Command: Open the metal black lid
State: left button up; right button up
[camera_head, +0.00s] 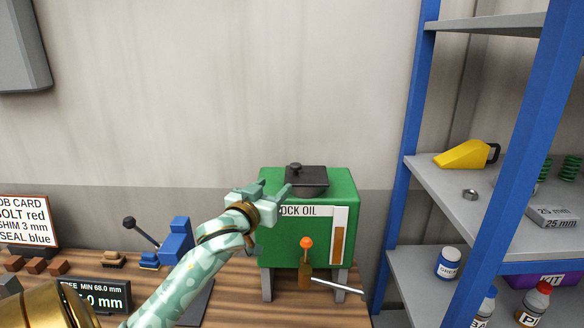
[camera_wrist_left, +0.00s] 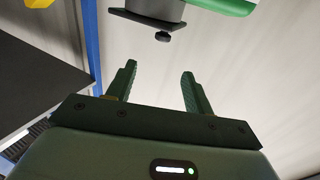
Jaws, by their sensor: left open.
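The black metal lid (camera_head: 308,178) lies on top of the green oil tank (camera_head: 338,190) and has a small dark knob (camera_head: 295,168). It looks closed. My left gripper (camera_head: 270,191) is open and empty, in front of the tank's upper left side, a little left of and below the lid. In the left wrist view the open fingers (camera_wrist_left: 157,82) point toward the lid (camera_wrist_left: 145,12) and its knob (camera_wrist_left: 162,37), with a gap between. My right gripper is not in view.
An orange-topped lever (camera_head: 306,243) sticks out at the tank's front. A blue shelf rack (camera_head: 405,150) stands to the right. On the wooden bench (camera_head: 80,262) are a black-knobbed lever with blue blocks (camera_head: 176,241) and a display (camera_head: 103,295). Space above the tank is clear.

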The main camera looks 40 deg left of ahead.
pick_arm(q)
send_near(293, 167)
jog(key=w, duration=0.2)
jog(key=x, duration=0.3)
jog(key=p+x, duration=0.1)
jog(key=x, duration=0.2)
jog(key=shift+a+r, duration=0.1)
jog(key=shift+a, duration=0.15)
jog(key=shift+w+a, duration=0.25)
jog(key=shift+w, duration=0.3)
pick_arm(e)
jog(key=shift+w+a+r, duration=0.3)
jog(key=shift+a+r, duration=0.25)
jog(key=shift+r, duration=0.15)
